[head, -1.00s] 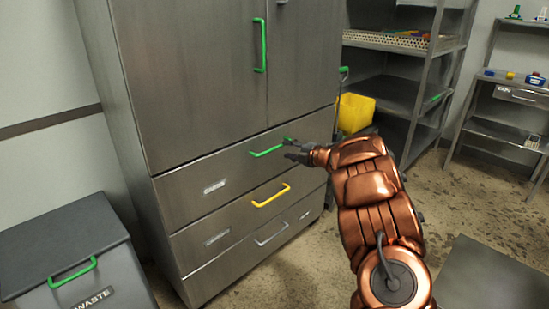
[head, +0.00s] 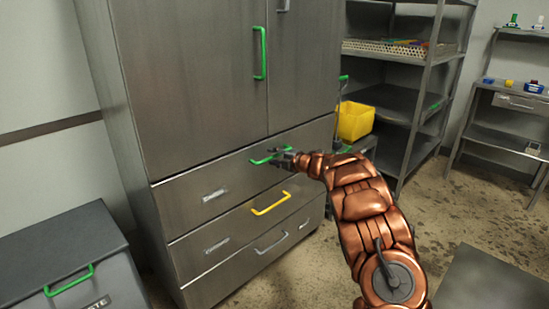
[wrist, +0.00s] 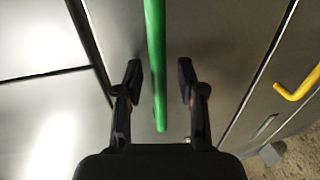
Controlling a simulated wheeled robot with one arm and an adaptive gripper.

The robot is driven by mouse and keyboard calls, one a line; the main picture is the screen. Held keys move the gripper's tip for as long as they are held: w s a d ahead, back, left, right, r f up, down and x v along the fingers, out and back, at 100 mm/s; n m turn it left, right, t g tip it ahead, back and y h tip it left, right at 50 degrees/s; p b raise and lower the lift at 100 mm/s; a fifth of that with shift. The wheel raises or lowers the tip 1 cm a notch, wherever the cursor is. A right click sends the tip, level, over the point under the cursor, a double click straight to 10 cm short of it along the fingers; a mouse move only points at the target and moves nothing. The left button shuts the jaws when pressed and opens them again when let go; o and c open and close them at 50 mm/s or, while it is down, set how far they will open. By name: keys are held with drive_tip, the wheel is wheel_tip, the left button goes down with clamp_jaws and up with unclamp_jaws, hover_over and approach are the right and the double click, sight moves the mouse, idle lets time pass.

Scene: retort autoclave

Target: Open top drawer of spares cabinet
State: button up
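The spares cabinet (head: 200,90) is grey metal with two upper doors and a stack of drawers below. The top drawer (head: 232,178) has a green bar handle (head: 262,161) and looks shut. In the wrist view the green handle (wrist: 155,65) runs between the two fingers, with a gap on both sides. My gripper (wrist: 158,82) is open around the handle, not touching it as far as I can see. In the head view my gripper (head: 275,155) is at the handle's right part and hides some of it.
A yellow handle (head: 271,204) is on the middle drawer and a grey handle (head: 272,238) on the bottom one. A grey waste bin (head: 70,255) stands at left. A yellow bin (head: 355,121) and shelving (head: 405,110) are behind my arm. Floor is visible between cabinet and arm.

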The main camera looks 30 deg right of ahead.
clamp_jaws()
idle(0.3)
idle(0.5)
